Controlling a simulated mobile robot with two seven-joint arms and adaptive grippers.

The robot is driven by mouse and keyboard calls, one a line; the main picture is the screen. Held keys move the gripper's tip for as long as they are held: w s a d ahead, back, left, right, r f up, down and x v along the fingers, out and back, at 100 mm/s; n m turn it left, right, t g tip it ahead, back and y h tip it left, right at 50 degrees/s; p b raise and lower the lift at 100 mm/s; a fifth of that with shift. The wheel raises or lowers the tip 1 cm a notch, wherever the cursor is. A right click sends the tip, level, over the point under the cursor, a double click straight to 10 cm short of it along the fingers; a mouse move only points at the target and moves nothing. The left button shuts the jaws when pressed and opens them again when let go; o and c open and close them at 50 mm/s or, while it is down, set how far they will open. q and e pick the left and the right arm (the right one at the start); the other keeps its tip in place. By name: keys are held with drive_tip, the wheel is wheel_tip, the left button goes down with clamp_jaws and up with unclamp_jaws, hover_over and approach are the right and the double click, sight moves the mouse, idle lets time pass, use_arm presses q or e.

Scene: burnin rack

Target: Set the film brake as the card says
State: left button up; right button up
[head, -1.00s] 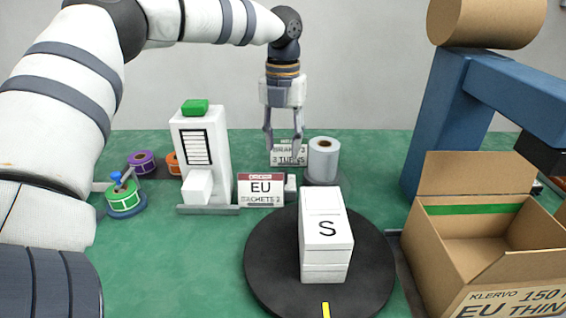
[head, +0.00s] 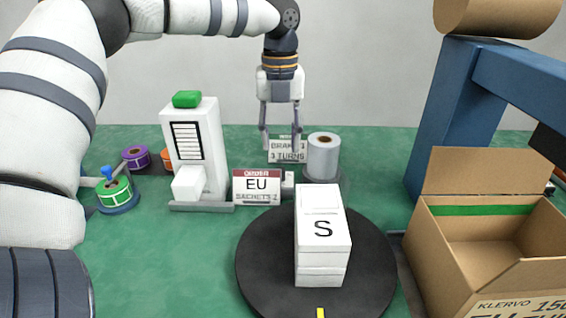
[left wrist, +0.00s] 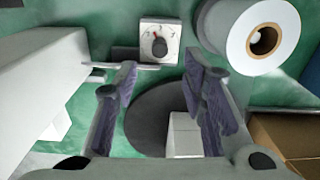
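The brake card (head: 288,156) stands at the back of the table; it reads BRAKE and 3 TURNS, and part is behind my gripper's fingers. My left gripper (head: 281,146) points down there, open and empty. The grey film roll (head: 323,155) stands upright just right of it. In the left wrist view a white dial plate (left wrist: 175,31) with a dark knob (left wrist: 157,47) and red pointer lies beyond the open fingertips (left wrist: 160,78). The pointer aims roughly up, slightly left; the marks are too blurred to read. The fingers are apart from the knob. My right gripper is not in view.
An order card (head: 257,187) reads EU, SACHETS 2. White boxes marked S (head: 322,230) stand on a black turntable (head: 262,255). A white machine with a green top (head: 197,145), label rolls (head: 115,192) and an open carton (head: 470,285) flank it.

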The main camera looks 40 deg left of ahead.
sight(280, 168)
use_arm(q)
wheel_tip(280, 168, down, 8)
clamp_jaws()
